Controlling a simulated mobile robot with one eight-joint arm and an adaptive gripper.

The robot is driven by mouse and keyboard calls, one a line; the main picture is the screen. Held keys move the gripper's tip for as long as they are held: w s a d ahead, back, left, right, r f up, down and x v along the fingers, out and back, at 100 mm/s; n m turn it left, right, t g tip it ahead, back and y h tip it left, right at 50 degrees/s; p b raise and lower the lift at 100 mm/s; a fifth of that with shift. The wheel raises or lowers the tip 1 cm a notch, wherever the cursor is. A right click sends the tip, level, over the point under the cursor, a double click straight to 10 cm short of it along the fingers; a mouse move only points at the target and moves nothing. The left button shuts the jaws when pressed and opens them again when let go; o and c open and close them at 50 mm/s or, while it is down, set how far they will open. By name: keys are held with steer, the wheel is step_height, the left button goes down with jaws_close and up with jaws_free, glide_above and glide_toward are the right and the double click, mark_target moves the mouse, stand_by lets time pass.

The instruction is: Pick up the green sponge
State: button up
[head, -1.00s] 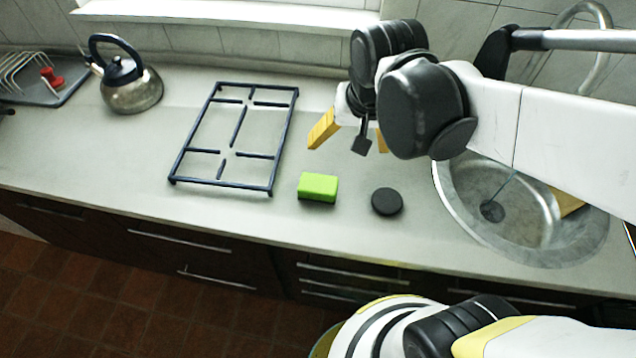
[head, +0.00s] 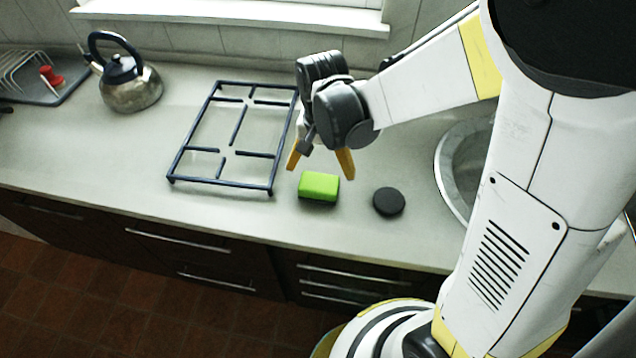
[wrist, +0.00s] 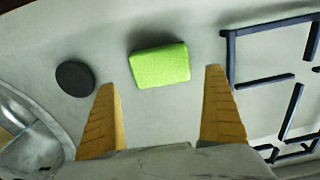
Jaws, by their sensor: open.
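The green sponge (head: 319,187) is a small bright block lying on the counter, between the black pan-support grate and a black disc. My gripper (head: 320,166) is open and empty, with its yellow fingers pointing down just above and behind the sponge. In the wrist view the sponge (wrist: 160,65) shows ahead of the fingertips, between the lines of the two open fingers (wrist: 162,78). It is not between the fingers, and no contact shows.
The black grate (head: 272,190) lies left of the sponge, and the black disc (head: 389,201) lies to its right. A kettle (head: 130,90) and a dish rack (head: 30,80) stand at the far left. My arm partly hides the sink (head: 450,180) at right. The counter's front edge is near.

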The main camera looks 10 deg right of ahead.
mark_target(319, 182)
steer(key=f, duration=0.1)
steer(key=f+b, duration=0.2)
steer(key=f, duration=0.1)
steer(key=shift+s+a+f, duration=0.1)
steer(key=shift+s+a, duration=0.2)
steer(key=shift+s, duration=0.05)
steer(key=shift+f, duration=0.35)
steer(key=shift+r, duration=0.1)
steer(key=c, duration=0.7)
steer(key=shift+c, duration=0.5)
steer(key=r+p, duration=0.1)
steer(key=r, duration=0.1)
steer(key=d+r+p, duration=0.1)
steer(key=r, duration=0.2)
steer(key=shift+s+d+r+p, duration=0.1)
steer(key=shift+s+d+p, duration=0.1)
steer(key=shift+p, duration=0.1)
steer(key=s+d+r+p, duration=0.1)
steer(key=d+r, duration=0.1)
steer(key=d, duration=0.1)
steer(key=s+d+r+p, duration=0.1)
steer(key=d+r, duration=0.1)
steer(key=d, duration=0.1)
steer(key=s+d+r+p, duration=0.1)
steer(key=d, duration=0.2)
steer(key=shift+s+d+r, duration=0.25)
steer(key=shift+d+r, duration=0.1)
steer(key=shift+r, duration=0.05)
steer(key=shift+c, duration=0.7)
